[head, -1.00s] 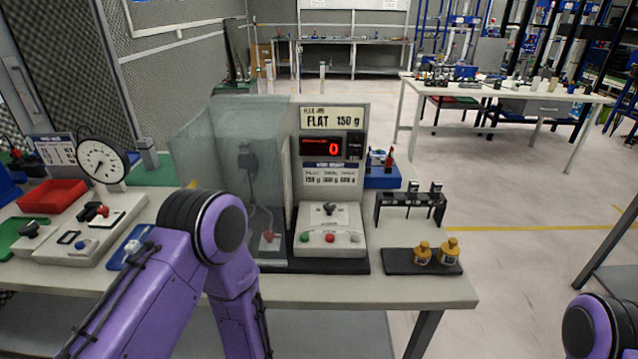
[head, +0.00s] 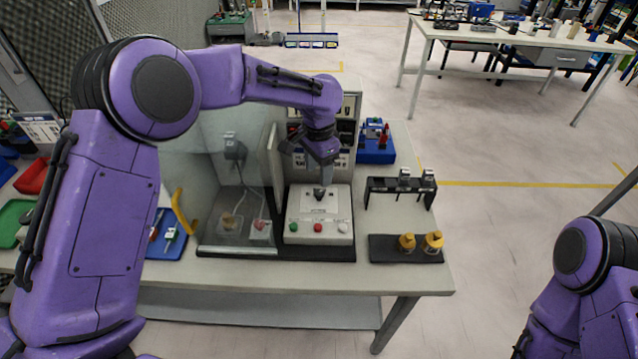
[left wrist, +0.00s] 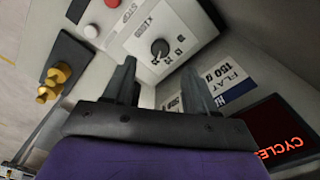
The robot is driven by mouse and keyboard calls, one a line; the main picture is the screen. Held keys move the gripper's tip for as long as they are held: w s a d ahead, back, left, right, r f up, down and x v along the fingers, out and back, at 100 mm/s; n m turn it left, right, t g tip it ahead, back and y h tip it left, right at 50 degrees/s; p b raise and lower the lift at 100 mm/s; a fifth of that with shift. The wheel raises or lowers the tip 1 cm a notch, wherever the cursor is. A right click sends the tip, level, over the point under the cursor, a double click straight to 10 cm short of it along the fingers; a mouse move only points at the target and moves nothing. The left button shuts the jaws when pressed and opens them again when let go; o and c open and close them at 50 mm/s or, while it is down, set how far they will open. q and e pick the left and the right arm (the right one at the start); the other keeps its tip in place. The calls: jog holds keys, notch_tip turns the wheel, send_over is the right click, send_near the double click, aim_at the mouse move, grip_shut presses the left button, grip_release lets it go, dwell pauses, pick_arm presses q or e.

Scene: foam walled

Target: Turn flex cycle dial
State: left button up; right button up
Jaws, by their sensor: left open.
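The flex cycle dial is a small black knob (head: 319,193) on the light control panel (head: 338,205) of the flex machine. In the left wrist view the dial (left wrist: 159,48) sits on a white plate with printed marks around it, just beyond my fingertips. My right gripper is out of view.
Green, red and white buttons (head: 318,228) line the panel's front. A clear shield (head: 215,165) with a yellow handle (head: 183,212) stands left. Brass weights (head: 432,242) sit on a black tray (head: 380,250) to the right. A black rack (head: 392,187) stands behind them.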

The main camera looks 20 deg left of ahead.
aim_at(319, 192)
pick_arm(q)
jog(key=f, duration=0.3)
jog(key=f+p, duration=0.1)
jog(key=f, duration=0.2)
jog(key=shift+w+f, duration=0.2)
jog(key=shift+f, duration=0.1)
jog(key=shift+s+f, duration=0.1)
jog(key=shift+f, duration=0.15)
jog(key=shift+c, duration=0.4)
grip_shut()
jog(key=c, duration=1)
grip_release()
jog(key=c, duration=1)
grip_release()
jog(key=shift+p, duration=0.3)
